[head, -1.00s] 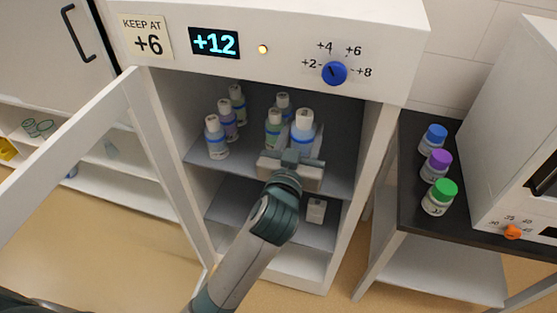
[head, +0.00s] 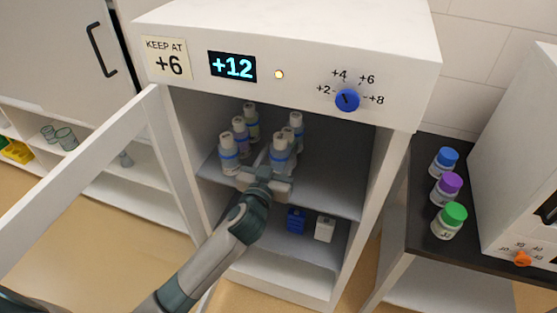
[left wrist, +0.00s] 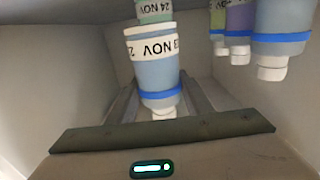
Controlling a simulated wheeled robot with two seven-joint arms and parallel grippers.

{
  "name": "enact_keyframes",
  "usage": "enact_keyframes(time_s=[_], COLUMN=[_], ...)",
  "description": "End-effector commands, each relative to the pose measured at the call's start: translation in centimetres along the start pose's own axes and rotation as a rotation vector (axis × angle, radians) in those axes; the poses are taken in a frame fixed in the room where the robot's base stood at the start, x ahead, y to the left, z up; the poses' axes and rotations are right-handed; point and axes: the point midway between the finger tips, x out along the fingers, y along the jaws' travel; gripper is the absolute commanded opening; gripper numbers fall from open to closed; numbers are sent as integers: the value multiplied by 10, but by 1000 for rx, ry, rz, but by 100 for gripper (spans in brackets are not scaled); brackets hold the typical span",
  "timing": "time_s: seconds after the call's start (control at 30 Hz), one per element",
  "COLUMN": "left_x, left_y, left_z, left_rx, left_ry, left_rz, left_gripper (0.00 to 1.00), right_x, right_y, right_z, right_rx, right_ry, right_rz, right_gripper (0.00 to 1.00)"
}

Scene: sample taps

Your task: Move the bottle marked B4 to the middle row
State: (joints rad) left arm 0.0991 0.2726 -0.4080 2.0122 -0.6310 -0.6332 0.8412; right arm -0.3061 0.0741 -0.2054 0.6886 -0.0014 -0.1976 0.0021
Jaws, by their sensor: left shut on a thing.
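My left gripper (head: 266,181) is inside the open cabinet at the upper shelf, shut on a white-capped bottle (head: 279,157) with a blue band. In the left wrist view this bottle (left wrist: 154,72) sits between the fingers, its label reading NOV; no B4 mark is legible. Another bottle (left wrist: 154,11) labelled 24 NOV shows directly beyond it. In the head view a bottle (head: 296,127) stands behind the held one. A left line holds a front bottle (head: 228,153), a purple one (head: 240,136) and a rear one (head: 251,122). Whether the held bottle touches the shelf cannot be told. My right gripper is out of view.
The cabinet display (head: 232,67) reads +12; a note (head: 166,58) says keep at +6. The blue dial (head: 347,99) is above the opening. The open door (head: 85,160) stands left. The upper shelf's right side is clear. Below are a blue item (head: 296,220) and a white item (head: 324,229).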

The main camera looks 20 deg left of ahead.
Motion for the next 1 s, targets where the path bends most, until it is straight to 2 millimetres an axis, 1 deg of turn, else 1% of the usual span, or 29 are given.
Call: enact_keyframes(time_s=[0.03,0.17,0.47,0.57,0.67,0.8,0.9,1.0], left_x=[2,3,3,3,3,3,3,3], left_y=[-4,-7,-7,-7,-7,-7,-6,-6], left_z=[1,4,5,12,24,39,44,44], left_rx=[1,0,-1,0,0,-1,0,-1], left_ry=[1,2,2,0,-3,-1,1,1], left_rz=[0,2,1,-1,0,0,1,1], left_gripper=[17,17,17,17,17,17,17,17], right_x=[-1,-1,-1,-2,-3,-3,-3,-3], right_y=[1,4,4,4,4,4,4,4], right_z=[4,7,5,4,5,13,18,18], right_rx=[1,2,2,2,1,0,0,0], right_ry=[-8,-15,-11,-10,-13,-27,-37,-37], right_rz=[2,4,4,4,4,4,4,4], right_gripper=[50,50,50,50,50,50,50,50])
